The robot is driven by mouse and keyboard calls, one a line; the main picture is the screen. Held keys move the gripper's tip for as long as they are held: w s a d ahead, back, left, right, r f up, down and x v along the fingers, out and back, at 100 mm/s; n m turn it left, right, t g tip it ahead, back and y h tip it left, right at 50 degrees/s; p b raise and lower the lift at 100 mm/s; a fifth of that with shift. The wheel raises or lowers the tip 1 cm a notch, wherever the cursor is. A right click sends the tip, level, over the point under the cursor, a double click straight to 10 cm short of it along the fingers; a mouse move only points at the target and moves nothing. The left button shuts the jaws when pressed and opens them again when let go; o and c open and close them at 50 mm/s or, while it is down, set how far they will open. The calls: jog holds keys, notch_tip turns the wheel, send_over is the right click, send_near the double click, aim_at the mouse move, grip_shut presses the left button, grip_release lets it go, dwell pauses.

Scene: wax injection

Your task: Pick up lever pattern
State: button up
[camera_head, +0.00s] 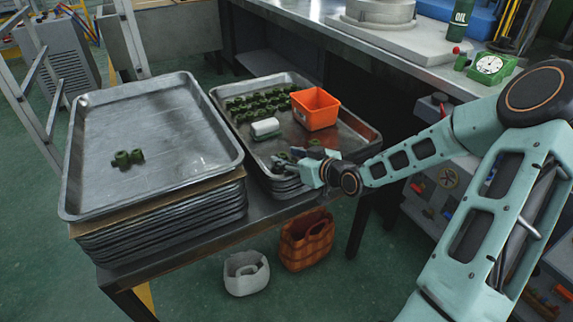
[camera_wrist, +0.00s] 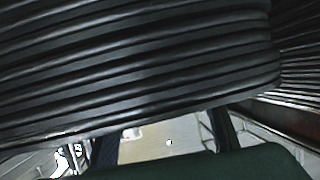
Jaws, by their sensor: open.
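Dark green wax pieces, which look like the lever patterns (camera_head: 262,102), stand in rows at the back of the right tray (camera_head: 226,121). A few more green pieces lie near my gripper, partly hidden by it. My gripper (camera_head: 284,163) is open over the front part of the right tray, with its fingers pointing left. I see nothing held between the fingers. Two green pieces (camera_head: 128,157) sit together in the left tray (camera_head: 180,110).
An orange bin (camera_head: 315,109) and a white roll-like object (camera_head: 265,128) stand in the right tray, close beyond my gripper. The left tray tops a taller stack and is mostly bare. A white basket (camera_head: 246,273) and an orange-brown basket (camera_head: 306,240) stand on the floor.

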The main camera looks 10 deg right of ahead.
jog(key=shift+w+a+f, duration=0.1)
jog(key=shift+w+f, duration=0.05)
jog(key=c, duration=1)
jog(key=shift+c, duration=0.2)
jog(key=shift+r, duration=0.2)
